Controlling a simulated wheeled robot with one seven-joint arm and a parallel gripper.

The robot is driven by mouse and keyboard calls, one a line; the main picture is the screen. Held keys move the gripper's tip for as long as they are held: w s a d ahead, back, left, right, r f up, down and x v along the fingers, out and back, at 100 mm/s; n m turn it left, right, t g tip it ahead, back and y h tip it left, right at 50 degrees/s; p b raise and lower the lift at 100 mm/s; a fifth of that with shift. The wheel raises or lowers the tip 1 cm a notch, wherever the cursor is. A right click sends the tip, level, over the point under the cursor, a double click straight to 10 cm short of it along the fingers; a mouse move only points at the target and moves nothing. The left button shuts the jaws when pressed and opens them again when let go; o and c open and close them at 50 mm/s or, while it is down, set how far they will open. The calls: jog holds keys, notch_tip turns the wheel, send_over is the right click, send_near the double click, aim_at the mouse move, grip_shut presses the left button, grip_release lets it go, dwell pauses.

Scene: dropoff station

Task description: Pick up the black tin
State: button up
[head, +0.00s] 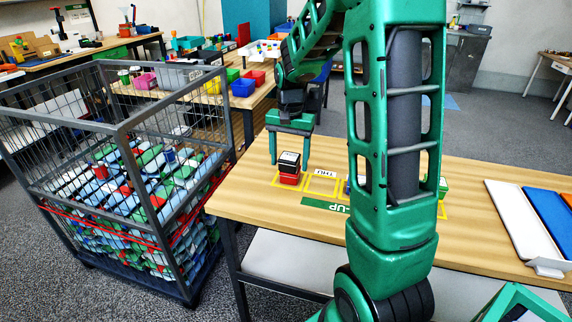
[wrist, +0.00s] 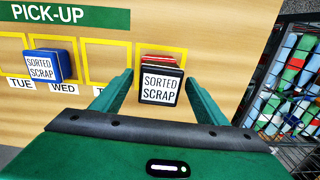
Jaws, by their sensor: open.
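The black tin (head: 289,160) has a white top label and sits on a red tin (head: 289,178) at the left end of the pick-up table. In the wrist view the black tin (wrist: 160,86) shows its "SORTED SCRAP" label, with a red edge (wrist: 160,60) just beyond it. My gripper (head: 289,165) is open over the stack, one finger on each side. In the wrist view my gripper (wrist: 159,76) has a gap between each finger and the black tin. The red tin is mostly hidden in that view.
A blue tin (wrist: 43,66) stands in a yellow-outlined square by the TUE and WED labels. White and blue panels (head: 515,215) lie at the table's right. My arm hides the table's middle.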

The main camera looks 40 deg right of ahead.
jog(key=shift+c, duration=0.3)
jog(key=c, duration=1.2)
jog(key=shift+r, duration=0.1)
